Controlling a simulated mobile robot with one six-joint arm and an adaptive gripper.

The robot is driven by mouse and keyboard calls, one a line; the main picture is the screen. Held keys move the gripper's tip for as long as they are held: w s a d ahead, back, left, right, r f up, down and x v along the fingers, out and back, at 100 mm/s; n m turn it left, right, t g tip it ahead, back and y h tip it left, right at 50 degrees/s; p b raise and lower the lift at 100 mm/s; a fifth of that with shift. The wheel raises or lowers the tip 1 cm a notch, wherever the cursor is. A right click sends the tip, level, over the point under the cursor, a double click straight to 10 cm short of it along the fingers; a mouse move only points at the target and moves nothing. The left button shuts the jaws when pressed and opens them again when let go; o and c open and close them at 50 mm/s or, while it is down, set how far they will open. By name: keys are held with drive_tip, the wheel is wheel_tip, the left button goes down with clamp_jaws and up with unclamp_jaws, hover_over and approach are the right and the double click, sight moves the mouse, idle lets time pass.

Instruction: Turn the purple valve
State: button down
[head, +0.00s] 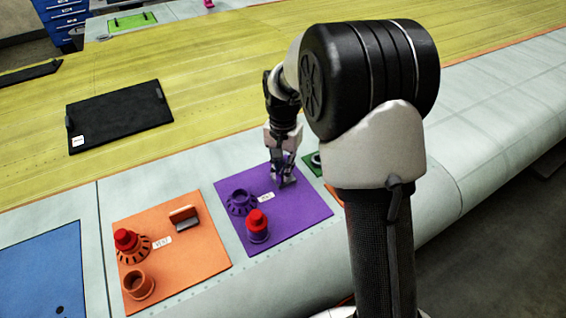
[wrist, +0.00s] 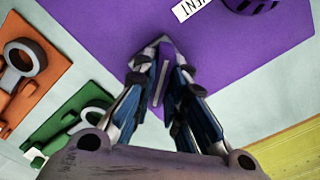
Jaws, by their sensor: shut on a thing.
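A purple panel (head: 300,215) lies on the grey wing edge, and part of it shows in the wrist view (wrist: 225,50). My gripper (head: 285,178) is at the panel's far right part in the head view. In the wrist view my gripper (wrist: 160,60) has its two fingers closed on either side of the purple valve (wrist: 158,83), a narrow upright handle. The fingers hide much of the valve, and its turn angle is hard to tell. In the head view my fingers cover most of it.
A purple toothed ring (head: 241,202) and a red-topped purple knob (head: 257,226) stand on the same panel. An orange panel (head: 190,250) with similar fittings lies left, and a green panel (wrist: 70,115) lies close by. A black tray (head: 118,118) rests on the yellow surface.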

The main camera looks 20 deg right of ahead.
drive_tip(key=m+p, duration=0.1)
drive_tip(key=m, duration=0.3)
drive_tip(key=shift+r+p, duration=0.1)
drive_tip(key=shift+p, duration=0.2)
drive_tip(key=shift+w+m+p, duration=0.1)
drive_tip(key=shift+m+p, duration=0.35)
drive_tip(key=shift+m, duration=1.25)
drive_tip(key=c, duration=1.6)
unclamp_jaws()
wheel_tip(320, 180, up, 12)
